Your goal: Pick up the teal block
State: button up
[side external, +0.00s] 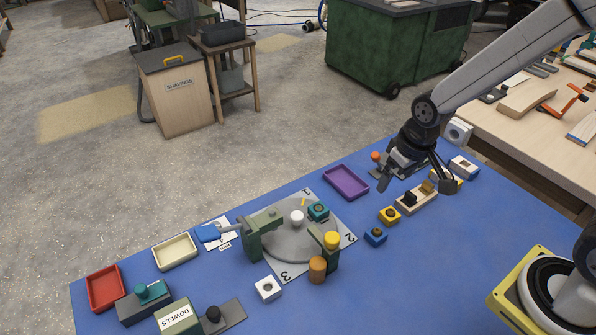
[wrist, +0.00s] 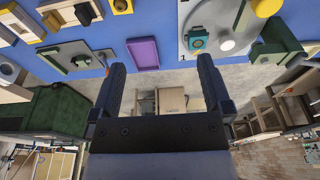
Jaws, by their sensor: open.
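The teal block (side external: 318,211), with a dark round top, sits on the grey round turntable (side external: 283,245) near its back right edge. In the wrist view the teal block (wrist: 198,39) is at the upper right, beyond the right fingertip. My gripper (side external: 415,186) is open and empty. It hangs above the back right of the blue table, well to the right of the teal block. In the wrist view my gripper (wrist: 161,68) has its two fingers wide apart with nothing between them.
A green post with a yellow knob (side external: 331,241) and a green clamp-like stand (side external: 256,239) flank the turntable. A white knob (side external: 297,217) stands beside the teal block. A purple tray (side external: 346,182) lies between my gripper and the turntable. Yellow (side external: 389,215) and blue (side external: 375,237) blocks sit nearby.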

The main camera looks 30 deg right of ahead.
jog(key=w+a+f+g, duration=0.1)
jog(key=w+a+f, duration=0.3)
jog(key=w, duration=0.5)
jog(key=g, duration=0.1)
send_over(318, 208)
notch_tip(318, 208, down, 6)
jog(key=shift+d+r, duration=0.1)
jog(key=shift+f, duration=1.35)
jog(key=shift+f, duration=0.1)
jog(key=shift+f, duration=2.45)
grip_shut()
